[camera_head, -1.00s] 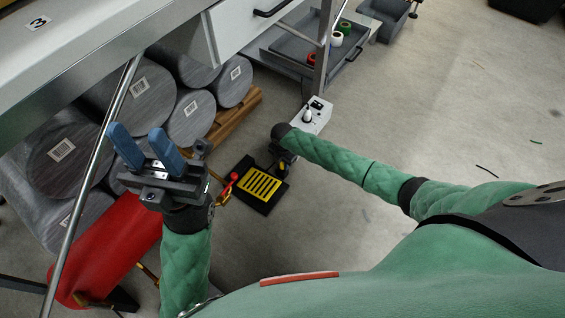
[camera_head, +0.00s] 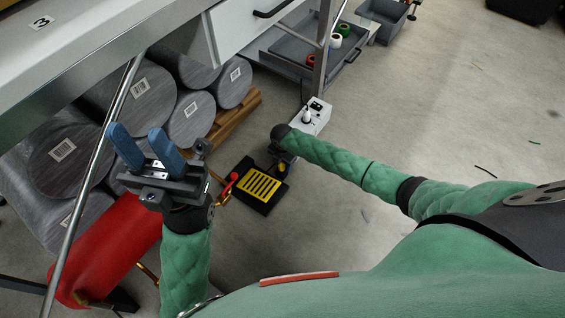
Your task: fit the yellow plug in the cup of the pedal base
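The pedal base (camera_head: 258,200) is a dark block on the floor with a yellow slatted plate on top. A small yellow spot (camera_head: 283,168) shows at its upper right corner, just below my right gripper (camera_head: 285,160). It may be the yellow plug, but it is too small to tell whether it is held or in the cup. The cup cannot be made out. My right gripper is dark, points down and is mostly hidden by its own wrist; its fingers are unclear. My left gripper (camera_head: 139,135) has blue fingers spread apart, empty, raised left of the pedal base.
A white control box (camera_head: 315,118) stands behind my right wrist. Grey rolls (camera_head: 187,118) lie on wooden bearers at the left, with a red cylinder (camera_head: 105,250) in front. A red-knobbed lever (camera_head: 233,177) stands left of the pedal.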

